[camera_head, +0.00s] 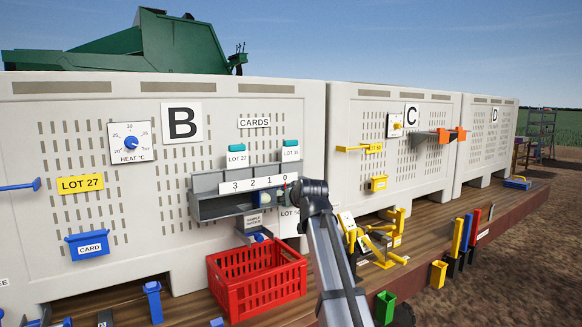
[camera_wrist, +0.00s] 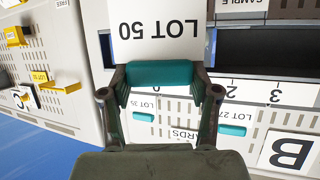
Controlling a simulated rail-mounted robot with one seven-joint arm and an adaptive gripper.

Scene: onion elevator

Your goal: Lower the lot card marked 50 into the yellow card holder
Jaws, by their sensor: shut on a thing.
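The lot card marked 50 (camera_wrist: 155,20) shows upside down in the wrist view, with a teal grip bar (camera_wrist: 162,73). My gripper (camera_wrist: 163,82) is shut on that bar, one finger at each end. In the head view the card (camera_head: 288,224) hangs in front of bin B, just below the right end of the numbered rack, partly covered by my arm. A small yellow holder (camera_head: 378,184), which looks like the card holder, is on bin C, to the right of the card and apart from it. It also seems to show at the left of the wrist view (camera_wrist: 15,36).
The grey rack (camera_head: 215,205) is close behind the card. Cards marked 27 (camera_head: 237,160) and apparently 35 (camera_head: 290,155) hang above it. A yellow bracket (camera_head: 360,149) juts out above the yellow holder. A red crate (camera_head: 257,282) and yellow fixtures (camera_head: 378,245) stand on the deck.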

